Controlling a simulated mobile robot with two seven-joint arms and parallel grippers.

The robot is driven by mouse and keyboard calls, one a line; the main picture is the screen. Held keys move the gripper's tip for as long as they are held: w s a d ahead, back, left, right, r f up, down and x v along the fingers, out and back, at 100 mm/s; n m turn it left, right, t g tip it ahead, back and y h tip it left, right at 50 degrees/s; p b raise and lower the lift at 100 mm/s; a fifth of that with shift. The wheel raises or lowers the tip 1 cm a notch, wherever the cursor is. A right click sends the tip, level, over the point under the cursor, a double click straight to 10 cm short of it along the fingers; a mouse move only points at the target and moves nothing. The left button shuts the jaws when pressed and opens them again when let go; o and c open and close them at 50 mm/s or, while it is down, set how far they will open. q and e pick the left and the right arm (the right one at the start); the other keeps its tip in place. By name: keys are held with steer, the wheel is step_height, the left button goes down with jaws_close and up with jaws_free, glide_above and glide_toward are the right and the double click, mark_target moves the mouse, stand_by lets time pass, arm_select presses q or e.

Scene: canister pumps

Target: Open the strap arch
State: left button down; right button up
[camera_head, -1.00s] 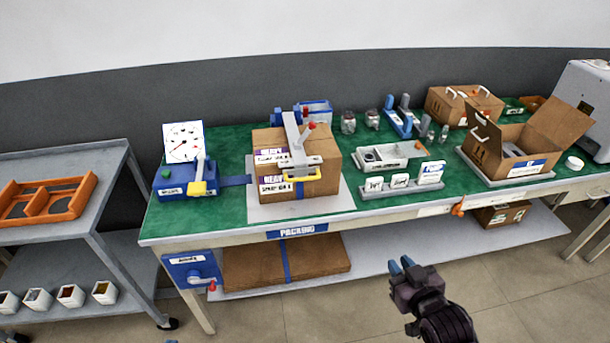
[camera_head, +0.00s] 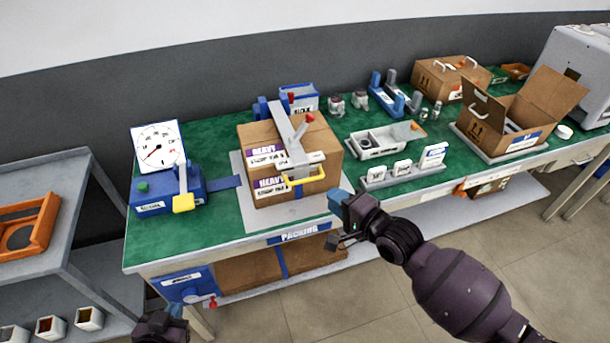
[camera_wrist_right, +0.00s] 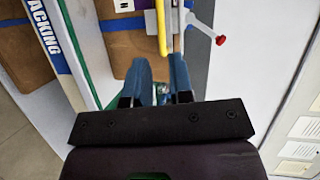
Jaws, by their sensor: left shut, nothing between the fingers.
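The grey strap arch (camera_head: 293,148) stands down over the closed cardboard box (camera_head: 258,135) on the packing table. Its yellow handle (camera_head: 304,176) is at the box's front, and a red-tipped lever (camera_head: 307,120) sticks up from the arch. My right gripper (camera_head: 338,201) is in front of the table edge, right of and below the yellow handle, apart from it. In the right wrist view the right fingers (camera_wrist_right: 159,66) are open with nothing between them. The yellow bar (camera_wrist_right: 161,27) and red knob (camera_wrist_right: 220,40) lie beyond the fingertips. My left gripper (camera_head: 176,312) is shut and empty at the lower left.
A blue scale (camera_head: 160,200) with a dial and yellow handle stands left of the box. A grey tray (camera_head: 375,147) and upright label cards (camera_head: 402,168) stand to the right. An open carton (camera_head: 495,120) is farther right. A shelf cart (camera_head: 70,205) is at left.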

mark_target(308, 181)
steer(key=shift+m, duration=0.5)
steer(key=x, duration=1)
steer(key=shift+w+a, duration=0.2)
steer(key=shift+c, duration=0.3)
jaws_close()
